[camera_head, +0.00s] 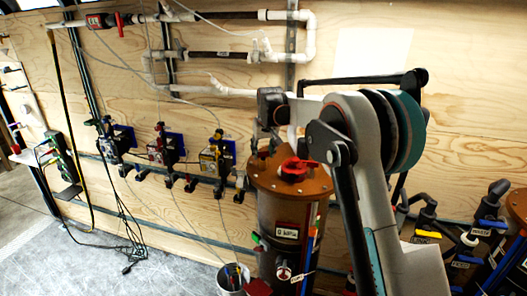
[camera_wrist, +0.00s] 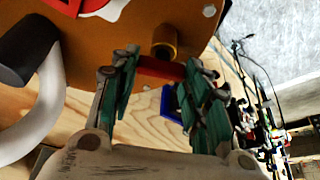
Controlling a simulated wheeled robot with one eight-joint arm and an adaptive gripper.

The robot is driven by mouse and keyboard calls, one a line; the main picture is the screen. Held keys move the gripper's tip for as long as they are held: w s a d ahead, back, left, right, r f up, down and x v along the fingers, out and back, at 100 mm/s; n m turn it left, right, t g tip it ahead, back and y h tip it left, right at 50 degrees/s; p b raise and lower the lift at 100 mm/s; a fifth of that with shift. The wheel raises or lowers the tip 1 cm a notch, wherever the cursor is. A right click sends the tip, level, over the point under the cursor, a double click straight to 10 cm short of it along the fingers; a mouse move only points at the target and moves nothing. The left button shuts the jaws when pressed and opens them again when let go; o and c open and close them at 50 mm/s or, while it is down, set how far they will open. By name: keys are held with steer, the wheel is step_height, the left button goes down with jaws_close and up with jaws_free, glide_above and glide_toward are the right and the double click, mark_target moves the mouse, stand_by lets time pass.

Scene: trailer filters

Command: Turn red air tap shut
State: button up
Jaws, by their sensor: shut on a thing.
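In the wrist view the red air tap's handle (camera_wrist: 160,68) is a short red bar beside a brass fitting (camera_wrist: 164,44) at the edge of the brown filter lid (camera_wrist: 110,75). My gripper (camera_wrist: 160,80) has its two teal-padded fingers on either side of this bar, shut on it. In the head view the brown lid (camera_head: 265,182) tops a dark filter column (camera_head: 270,215), with a red knob (camera_head: 295,168) on it. The tap cannot be made out clearly there.
A plywood wall (camera_head: 120,75) with white and dark pipes (camera_head: 220,52) stands behind. Several valve units (camera_head: 215,157) line a rail to the left. Cables (camera_head: 120,225) hang to the grey floor (camera_head: 170,265). A white bucket (camera_head: 232,280) stands left of the column.

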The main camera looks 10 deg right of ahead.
steer(key=m+h, duration=0.1)
steer(key=m, duration=0.3)
steer(key=shift+a+m+h, duration=0.15)
steer(key=shift+m+h, duration=0.25)
steer(key=shift+g, duration=0.3)
steer(key=o, duration=1.1)
steer(key=shift+c, duration=0.2)
steer(key=v, duration=1.2)
steer(key=shift+a, duration=0.1)
steer(key=shift+s, duration=0.1)
